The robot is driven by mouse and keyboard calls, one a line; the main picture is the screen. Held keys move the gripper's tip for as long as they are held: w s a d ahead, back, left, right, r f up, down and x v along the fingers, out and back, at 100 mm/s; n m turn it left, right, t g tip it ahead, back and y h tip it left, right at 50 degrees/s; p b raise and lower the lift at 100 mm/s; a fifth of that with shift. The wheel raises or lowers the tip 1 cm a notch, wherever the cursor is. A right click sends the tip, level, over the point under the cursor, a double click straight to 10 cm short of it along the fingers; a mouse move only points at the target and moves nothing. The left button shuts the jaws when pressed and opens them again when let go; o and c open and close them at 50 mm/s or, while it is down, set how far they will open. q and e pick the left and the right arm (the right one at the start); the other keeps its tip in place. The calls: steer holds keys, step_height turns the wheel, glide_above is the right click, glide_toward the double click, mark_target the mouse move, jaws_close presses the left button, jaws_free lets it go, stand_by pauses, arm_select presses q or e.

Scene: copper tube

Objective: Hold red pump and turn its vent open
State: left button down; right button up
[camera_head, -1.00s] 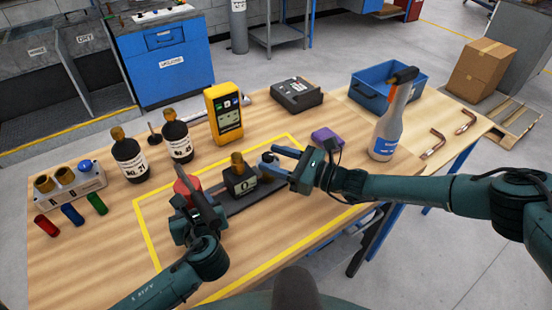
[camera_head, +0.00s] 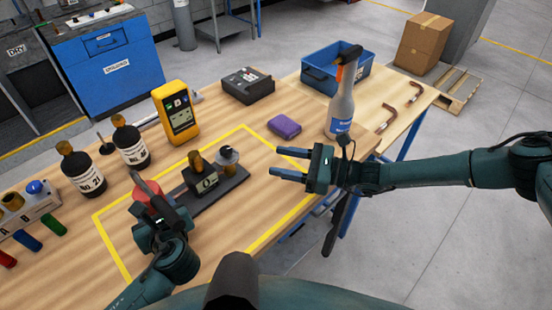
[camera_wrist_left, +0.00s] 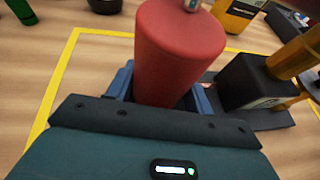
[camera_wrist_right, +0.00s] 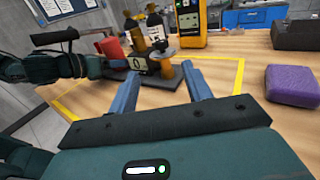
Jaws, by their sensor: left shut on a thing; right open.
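The red pump (camera_head: 143,196) is a red cylinder at the left end of a black base plate (camera_head: 222,190). My left gripper (camera_head: 146,192) is shut on it; the left wrist view shows the red body (camera_wrist_left: 178,55) between the blue fingers. Beside it on the plate stands a black block (camera_head: 201,182) with a small display and a brass part on top. At the plate's other end is a grey-and-dark knob (camera_head: 228,156), perhaps the vent; its setting is too small to tell. My right gripper (camera_head: 290,162) is open and empty, right of the knob and apart from it.
A yellow outline (camera_head: 262,243) surrounds the pump on the wooden table. A purple block (camera_head: 284,126) and a spray bottle (camera_head: 341,110) stand beyond my right gripper. A yellow meter (camera_head: 177,112) and dark bottles (camera_head: 83,172) are behind and left. The table between knob and purple block is clear.

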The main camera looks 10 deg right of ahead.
mark_target(227, 155)
arm_select(q)
steer(key=shift+d+f, duration=0.1)
steer(key=shift+d, duration=0.05)
arm_select(e)
steer(key=s+a+r+m+t+h, duration=0.2)
steer(key=a+m+t, duration=0.2)
steer(key=a+t, duration=0.15)
steer(key=s+a+r+m+t+h, duration=0.2)
steer(key=a+m+t, duration=0.1)
steer(key=a+t, duration=0.25)
steer(key=f+m+h, duration=0.1)
steer(key=h, duration=0.2)
steer(key=s+f+m+h, duration=0.1)
steer(key=m+h, duration=0.1)
steer(key=h, duration=0.1)
steer(key=s+f+m+h, duration=0.1)
steer(key=f+h, duration=0.1)
steer(key=h, duration=0.1)
steer(key=shift+s+m, duration=0.15)
steer(key=shift+m, duration=0.25)
steer(key=shift+a+h, duration=0.1)
steer(key=shift+h, duration=0.2)
steer(key=w, duration=0.4)
steer(key=w+a, duration=0.1)
steer(key=w, duration=0.2)
steer(key=w+a, duration=0.1)
steer(key=w, duration=0.3)
steer(key=shift+w, duration=0.35)
